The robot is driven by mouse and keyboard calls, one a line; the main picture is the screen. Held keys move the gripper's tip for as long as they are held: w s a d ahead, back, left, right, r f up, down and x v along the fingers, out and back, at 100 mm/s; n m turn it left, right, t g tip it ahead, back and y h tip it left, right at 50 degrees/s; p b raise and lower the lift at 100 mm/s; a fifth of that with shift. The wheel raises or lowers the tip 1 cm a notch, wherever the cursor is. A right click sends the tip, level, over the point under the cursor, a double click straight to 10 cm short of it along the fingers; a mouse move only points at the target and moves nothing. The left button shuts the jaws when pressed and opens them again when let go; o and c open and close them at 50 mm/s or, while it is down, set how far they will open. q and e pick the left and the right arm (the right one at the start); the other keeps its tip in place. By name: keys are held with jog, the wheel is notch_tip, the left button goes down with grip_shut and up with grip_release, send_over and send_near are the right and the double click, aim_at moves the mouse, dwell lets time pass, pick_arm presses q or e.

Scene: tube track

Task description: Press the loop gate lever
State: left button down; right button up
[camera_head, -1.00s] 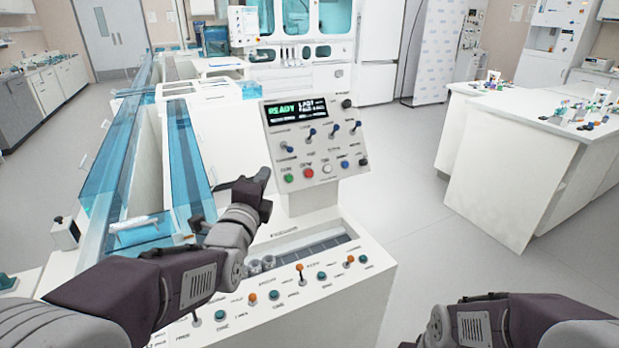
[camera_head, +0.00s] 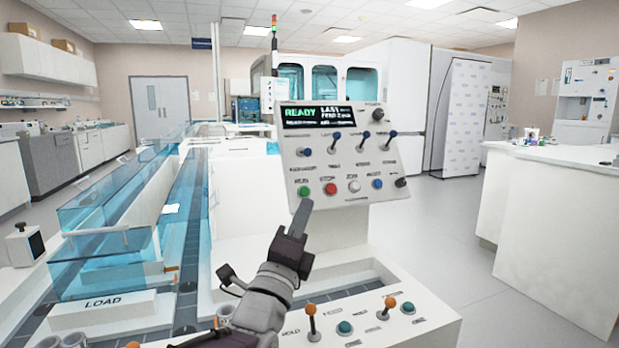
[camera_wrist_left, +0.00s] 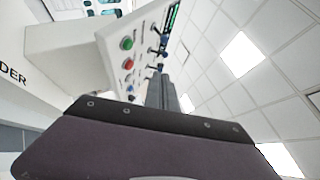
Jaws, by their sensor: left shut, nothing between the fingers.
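A tilted white control panel (camera_head: 340,160) carries several blue-tipped levers, such as one at its upper right (camera_head: 389,140) and one at its left (camera_head: 304,152). Their labels are too small to read, so I cannot tell which is the loop gate lever. My left gripper (camera_head: 304,207) is shut and empty, pointing up at the panel's lower left edge, just below the green button (camera_head: 303,190) in the picture. In the left wrist view its closed fingers (camera_wrist_left: 168,93) overlap the panel's lower right part; contact cannot be told. My right gripper is out of view.
A row of coloured buttons, including a red one (camera_head: 330,188), lines the panel's bottom. Orange-tipped levers (camera_head: 311,310) stand on the lower console near my left arm. Blue-walled track channels (camera_head: 110,240) run along the left. Open floor (camera_head: 450,230) lies to the right.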

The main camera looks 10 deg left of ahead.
pick_arm(q)
jog(key=p, duration=0.5)
send_near(305, 152)
jog(key=w+d, duration=0.3)
jog(key=d, duration=0.2)
jog(key=shift+w+a+r+b, duration=0.25)
jog(key=shift+w+a+r, duration=0.25)
jog(key=shift+w+a, duration=0.25)
jog(key=shift+w+a+r+b, duration=0.2)
jog(key=shift+w+a+r, duration=0.35)
jog(key=shift+w, duration=0.3)
